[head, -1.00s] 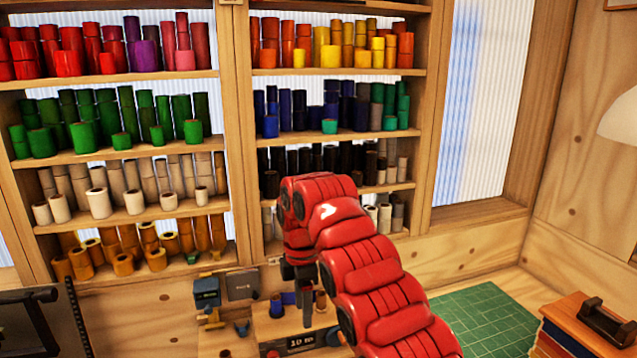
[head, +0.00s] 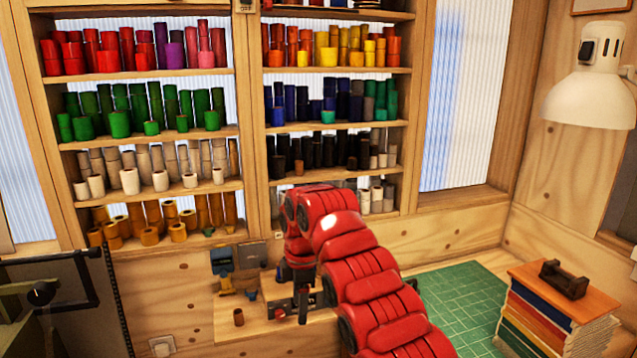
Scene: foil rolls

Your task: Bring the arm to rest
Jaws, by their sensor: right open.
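My right arm (head: 372,285) is red and segmented. It comes in from the bottom and bends down at its far end. My right gripper (head: 303,308) hangs below that end, small and dark, in front of a low wooden stand (head: 325,318). It is open, and I see nothing held in it. My arm hides part of the stand and the lower right shelves. My left arm and gripper are not in view.
Shelves (head: 160,77) of coloured foil rolls fill the back wall. A brown roll (head: 239,317) stands left of my gripper. A black-handled machine (head: 45,293) is at left.

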